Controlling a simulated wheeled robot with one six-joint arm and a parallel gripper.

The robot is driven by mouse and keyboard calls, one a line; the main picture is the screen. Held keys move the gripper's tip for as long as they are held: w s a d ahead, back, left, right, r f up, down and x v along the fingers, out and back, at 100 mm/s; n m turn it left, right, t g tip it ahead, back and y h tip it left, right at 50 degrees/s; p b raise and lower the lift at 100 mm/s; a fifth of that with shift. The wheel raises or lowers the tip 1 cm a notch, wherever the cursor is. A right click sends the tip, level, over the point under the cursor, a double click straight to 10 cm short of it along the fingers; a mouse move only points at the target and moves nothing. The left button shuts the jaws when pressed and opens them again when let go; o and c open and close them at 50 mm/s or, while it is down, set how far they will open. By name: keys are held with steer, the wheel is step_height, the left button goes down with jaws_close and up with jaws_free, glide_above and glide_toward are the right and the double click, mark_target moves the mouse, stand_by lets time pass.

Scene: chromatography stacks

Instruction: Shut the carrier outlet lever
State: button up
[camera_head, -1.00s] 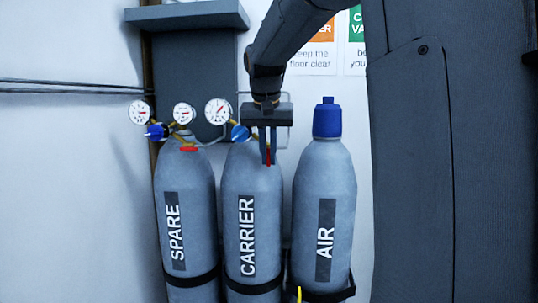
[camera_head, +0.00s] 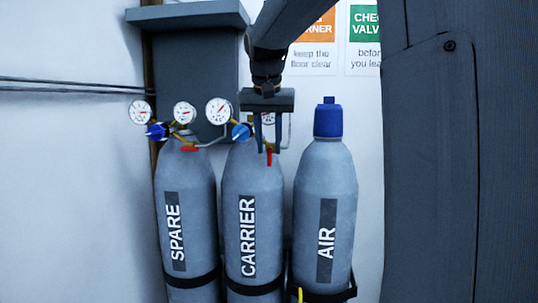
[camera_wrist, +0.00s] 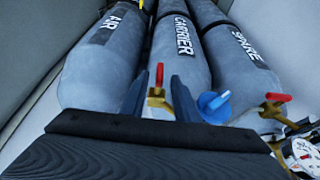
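The carrier outlet lever (camera_head: 269,158) is a small red handle in front of the CARRIER cylinder's (camera_head: 262,190) shoulder, pointing down in the head view. In the wrist view the red lever (camera_wrist: 159,74) stands upright in the picture on a brass fitting (camera_wrist: 157,101). My gripper (camera_head: 267,152) is open, its two fingers apart above and around the lever. In the wrist view one finger of my gripper (camera_wrist: 158,92) is on each side of the lever, with gaps visible. Whether either finger touches it I cannot tell.
The blue carrier regulator knob (camera_wrist: 213,105) is close beside my right finger in the wrist view. The SPARE cylinder (camera_head: 187,200) has a red lever (camera_head: 190,149) lying sideways. Gauges (camera_head: 218,111) stand left of my gripper. The blue-capped AIR cylinder (camera_head: 326,200) stands right.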

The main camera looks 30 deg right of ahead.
steer(key=shift+b+v, duration=0.3)
steer(key=shift+v, duration=1.85)
